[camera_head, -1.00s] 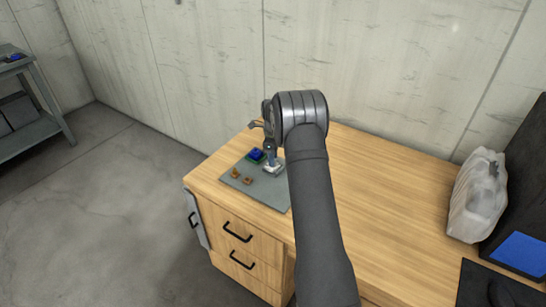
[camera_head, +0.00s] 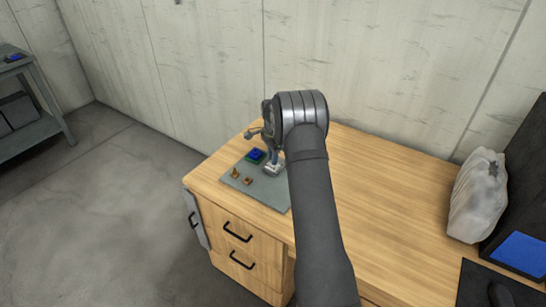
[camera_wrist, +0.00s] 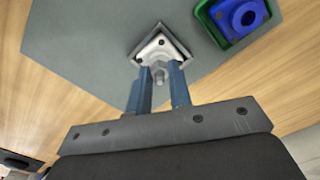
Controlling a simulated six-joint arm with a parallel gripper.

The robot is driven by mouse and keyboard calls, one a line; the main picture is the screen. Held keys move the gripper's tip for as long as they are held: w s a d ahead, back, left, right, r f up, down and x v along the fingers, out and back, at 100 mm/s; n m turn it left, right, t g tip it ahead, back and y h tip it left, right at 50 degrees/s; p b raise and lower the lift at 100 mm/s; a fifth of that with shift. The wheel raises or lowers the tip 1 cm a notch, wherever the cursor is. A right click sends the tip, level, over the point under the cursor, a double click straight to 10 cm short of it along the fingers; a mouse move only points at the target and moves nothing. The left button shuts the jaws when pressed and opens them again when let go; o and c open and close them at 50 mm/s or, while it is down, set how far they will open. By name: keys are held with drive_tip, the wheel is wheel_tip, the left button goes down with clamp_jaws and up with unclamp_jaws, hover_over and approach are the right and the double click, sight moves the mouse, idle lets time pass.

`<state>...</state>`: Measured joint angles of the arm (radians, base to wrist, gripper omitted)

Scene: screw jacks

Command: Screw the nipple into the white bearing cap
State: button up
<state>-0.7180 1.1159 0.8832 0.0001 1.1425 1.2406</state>
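The white bearing cap (camera_wrist: 158,48) sits in a square grey holder on the grey mat, just beyond my fingertips in the wrist view. The metal nipple (camera_wrist: 159,76) stands at the cap, between my two blue fingers. My gripper (camera_wrist: 160,74) points down over the cap, and its fingers close on both sides of the nipple with no clear gap. How deep the nipple sits in the cap cannot be told. In the head view my gripper (camera_head: 272,160) is above the white cap (camera_head: 273,169), partly hidden by my arm.
A blue part (camera_wrist: 240,15) lies in a green holder (camera_wrist: 221,34) close beside the cap. Two small orange-brown parts (camera_head: 236,173) (camera_head: 248,181) are on the grey mat (camera_head: 265,191). A white bag (camera_head: 478,198) stands far right. The wooden top between is clear.

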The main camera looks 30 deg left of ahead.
clamp_jaws()
drive_tip(key=m, duration=0.6)
drive_tip(key=shift+m, duration=0.3)
drive_tip(key=m, duration=0.5)
drive_tip(key=shift+f, duration=0.1)
drive_tip(key=shift+o, duration=2)
unclamp_jaws()
drive_tip(key=n, duration=1.1)
drive_tip(key=shift+n, duration=0.3)
